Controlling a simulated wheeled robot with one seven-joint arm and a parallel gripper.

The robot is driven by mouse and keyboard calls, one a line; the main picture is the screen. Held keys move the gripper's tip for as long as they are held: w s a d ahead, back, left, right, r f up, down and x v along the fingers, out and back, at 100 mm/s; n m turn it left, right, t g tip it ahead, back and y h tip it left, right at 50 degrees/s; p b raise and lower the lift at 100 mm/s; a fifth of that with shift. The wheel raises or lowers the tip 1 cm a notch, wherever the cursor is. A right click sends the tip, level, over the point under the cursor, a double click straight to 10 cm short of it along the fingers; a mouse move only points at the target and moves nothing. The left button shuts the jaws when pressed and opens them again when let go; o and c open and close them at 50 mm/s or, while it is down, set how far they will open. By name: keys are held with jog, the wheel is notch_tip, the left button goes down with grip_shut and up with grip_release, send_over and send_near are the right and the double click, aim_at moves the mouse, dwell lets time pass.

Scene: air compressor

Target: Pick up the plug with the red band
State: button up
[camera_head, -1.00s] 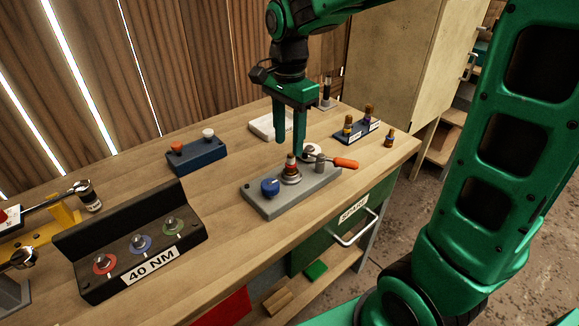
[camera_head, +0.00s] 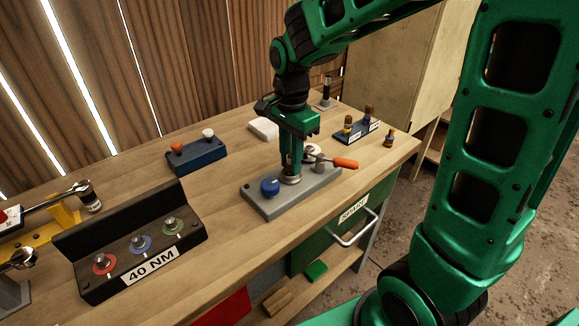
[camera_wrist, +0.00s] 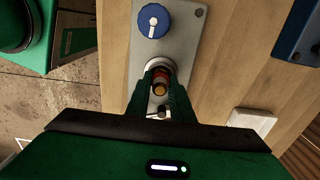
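The plug with the red band (camera_wrist: 160,82) stands upright in a round metal fitting on the grey plate (camera_head: 265,206). In the wrist view, its brass-coloured top and red band show between my two fingers. My gripper (camera_head: 290,166) points down over the plate, with a finger on each side of the plug, and looks shut on it. It also shows in the wrist view (camera_wrist: 162,72). In the head view, the fingers hide most of the plug. The plug's lower end is hidden in the fitting.
A blue knob (camera_head: 270,187) and a lever with an orange handle (camera_head: 345,163) flank the plug on the plate. A blue rack with plugs (camera_head: 357,133) stands behind to the right. The 40 NM block (camera_head: 130,250) lies front left.

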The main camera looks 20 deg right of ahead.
aim_at(289, 154)
jog(key=shift+w, duration=0.1)
grip_shut()
jog(key=shift+r, duration=0.2)
jog(key=shift+r, duration=0.6)
notch_tip(289, 154, up, 3)
jog(key=shift+a, duration=0.15)
jog(key=s+a+r, duration=0.5)
jog(key=a+r, duration=0.1)
jog(key=a, duration=0.4)
jog(key=shift+a+r, duration=0.2)
jog(key=shift+r, duration=0.05)
jog(key=shift+f, duration=0.15)
notch_tip(289, 154, down, 6)
jog(key=shift+f, duration=0.1)
